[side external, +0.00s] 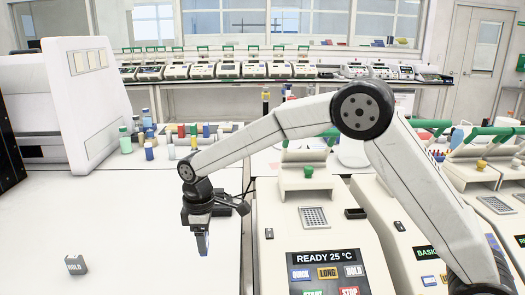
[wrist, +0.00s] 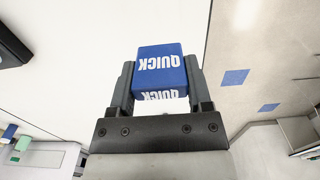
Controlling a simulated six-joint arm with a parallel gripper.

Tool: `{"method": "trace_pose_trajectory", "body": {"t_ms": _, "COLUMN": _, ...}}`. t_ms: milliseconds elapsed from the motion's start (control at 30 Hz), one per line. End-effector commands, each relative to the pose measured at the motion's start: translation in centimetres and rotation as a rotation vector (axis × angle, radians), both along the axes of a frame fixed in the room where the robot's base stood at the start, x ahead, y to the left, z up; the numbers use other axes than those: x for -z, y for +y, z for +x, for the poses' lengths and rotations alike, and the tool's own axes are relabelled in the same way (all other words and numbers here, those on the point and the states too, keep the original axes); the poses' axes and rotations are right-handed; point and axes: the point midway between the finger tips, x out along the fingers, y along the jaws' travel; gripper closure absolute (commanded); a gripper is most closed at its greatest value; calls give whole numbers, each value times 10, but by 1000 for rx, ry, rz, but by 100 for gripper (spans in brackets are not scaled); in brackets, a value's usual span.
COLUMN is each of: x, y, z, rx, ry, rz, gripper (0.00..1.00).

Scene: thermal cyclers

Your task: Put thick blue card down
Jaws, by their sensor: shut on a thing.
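The thick blue card (wrist: 162,66) is a blue block marked QUICK, seen close up in the wrist view. My gripper (wrist: 160,85) is shut on it, with one finger on each side. In the side external view my gripper (side external: 203,232) points down over the right part of the white bench top (side external: 150,262), near its edge. The blue card (side external: 203,243) shows there below the fingers. It appears to be held above the surface, though the exact gap is hard to tell.
A grey block marked HOLD (side external: 76,264) sits on the bench at left. A large white machine (side external: 85,105) stands behind it. Coloured bottles (side external: 150,143) stand at the back. A thermal cycler with a READY 25 °C screen (side external: 325,258) is to the right. The bench middle is clear.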

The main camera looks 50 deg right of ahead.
Motion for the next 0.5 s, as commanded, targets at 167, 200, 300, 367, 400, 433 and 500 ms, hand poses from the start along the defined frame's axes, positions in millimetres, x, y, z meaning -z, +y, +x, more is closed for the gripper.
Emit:
{"method": "trace_pose_trajectory", "body": {"t_ms": 167, "x": 10, "y": 4, "z": 21, "rx": 0, "ry": 1, "rz": -1, "gripper": 93}}
{"method": "trace_pose_trajectory", "body": {"t_ms": 200, "x": 14, "y": 5, "z": 24, "rx": 0, "ry": 1, "rz": 0, "gripper": 93}}
{"method": "trace_pose_trajectory", "body": {"t_ms": 300, "x": 25, "y": 7, "z": 33, "rx": 0, "ry": 2, "rz": -1, "gripper": 93}}
{"method": "trace_pose_trajectory", "body": {"t_ms": 367, "x": 32, "y": 8, "z": 38, "rx": 0, "ry": 2, "rz": -1, "gripper": 93}}
{"method": "trace_pose_trajectory", "body": {"t_ms": 400, "x": 35, "y": 8, "z": 41, "rx": 0, "ry": 1, "rz": 0, "gripper": 93}}
{"method": "trace_pose_trajectory", "body": {"t_ms": 433, "x": 38, "y": 9, "z": 44, "rx": 0, "ry": 1, "rz": 0, "gripper": 93}}
{"method": "trace_pose_trajectory", "body": {"t_ms": 500, "x": 45, "y": 10, "z": 49, "rx": 0, "ry": 1, "rz": 0, "gripper": 93}}
